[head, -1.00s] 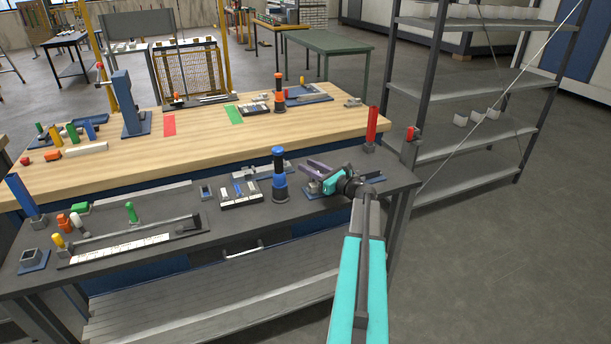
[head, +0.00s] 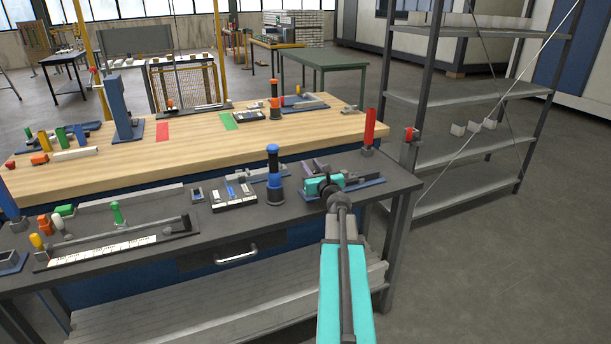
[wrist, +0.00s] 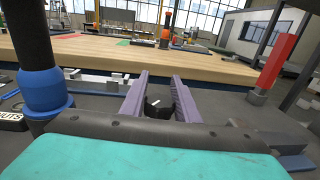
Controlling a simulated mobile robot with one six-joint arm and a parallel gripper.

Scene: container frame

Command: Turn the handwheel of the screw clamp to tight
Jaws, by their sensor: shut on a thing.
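The screw clamp (head: 366,184) sits on a blue base plate at the right end of the dark front table, partly hidden by my wrist. In the wrist view, its black handwheel (wrist: 160,100) with a white mark lies between the two purple fingers. My gripper (wrist: 160,78) is shut on the handwheel, with one finger on each side. In the head view, the teal gripper body hides most of the fingers and the handwheel.
A blue-and-black cylinder (head: 274,178) stands just left of my gripper; it is close at left in the wrist view too. A red upright block (head: 369,128) stands behind to the right. A grey shelf rack (head: 470,142) stands right of the table.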

